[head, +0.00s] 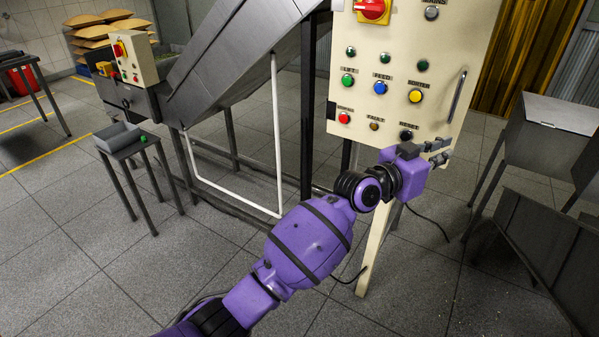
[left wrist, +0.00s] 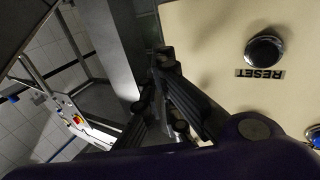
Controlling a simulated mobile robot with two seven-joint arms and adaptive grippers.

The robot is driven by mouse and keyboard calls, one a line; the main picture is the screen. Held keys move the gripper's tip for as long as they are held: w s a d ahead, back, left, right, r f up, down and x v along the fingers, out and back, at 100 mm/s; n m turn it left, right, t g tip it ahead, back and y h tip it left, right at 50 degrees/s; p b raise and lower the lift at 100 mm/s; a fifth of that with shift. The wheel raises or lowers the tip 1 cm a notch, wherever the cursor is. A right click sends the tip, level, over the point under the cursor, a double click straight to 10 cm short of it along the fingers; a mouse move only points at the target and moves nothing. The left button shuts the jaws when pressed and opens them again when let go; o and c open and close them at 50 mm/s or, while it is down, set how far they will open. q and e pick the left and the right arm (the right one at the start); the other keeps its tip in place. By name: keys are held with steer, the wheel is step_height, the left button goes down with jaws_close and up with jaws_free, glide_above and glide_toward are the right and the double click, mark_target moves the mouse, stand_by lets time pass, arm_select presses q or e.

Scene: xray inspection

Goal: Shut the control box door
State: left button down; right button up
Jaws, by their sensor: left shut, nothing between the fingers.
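The control box door (head: 400,75) is a cream panel with several coloured buttons, a red rotary switch at its top and an upright bar handle (head: 457,95) near its right edge. I cannot tell whether it is fully shut. My purple left arm reaches up to the door's lower right corner. The left gripper (head: 438,150) is shut and empty there, partly hidden by the wrist. In the left wrist view the dark fingers (left wrist: 180,105) are beside the edge of the cream panel, near a black RESET button (left wrist: 265,50). Contact is unclear. My right gripper is not visible.
A cream leg (head: 377,245) stands below the box, with a black cable on the floor. A grey metal chute (head: 225,60) rises at the left. Grey metal units (head: 550,125) stand at the right. The tiled floor at lower left is open.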

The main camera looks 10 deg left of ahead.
arm_select(q)
steer(key=v, duration=1.2)
steer(key=s+a+f+n+t+y+p, duration=0.1)
steer(key=s+a+f+n+y, duration=0.35)
steer(key=a+f, duration=0.6)
steer(key=s+a+f+n+t+y+p, duration=0.15)
steer(key=s+a+f+y, duration=0.5)
steer(key=f, duration=0.75)
steer(key=s+a+f+n+g, duration=0.1)
steer(key=s+a+f, duration=0.3)
steer(key=s, duration=0.6)
steer(key=s+a+f+n+g+y+p, duration=0.1)
steer(key=s+a+f, duration=0.3)
steer(key=s, duration=0.6)
steer(key=s+a+f+n+g+y, duration=0.1)
steer(key=s+a+f+g, duration=0.2)
steer(key=s+f, duration=0.3)
steer(key=s+a, duration=0.1)
steer(key=s, duration=0.3)
steer(key=shift+a+f+g+p, duration=0.15)
steer(key=shift+f+g+p, duration=0.05)
steer(key=shift+g+p, duration=0.2)
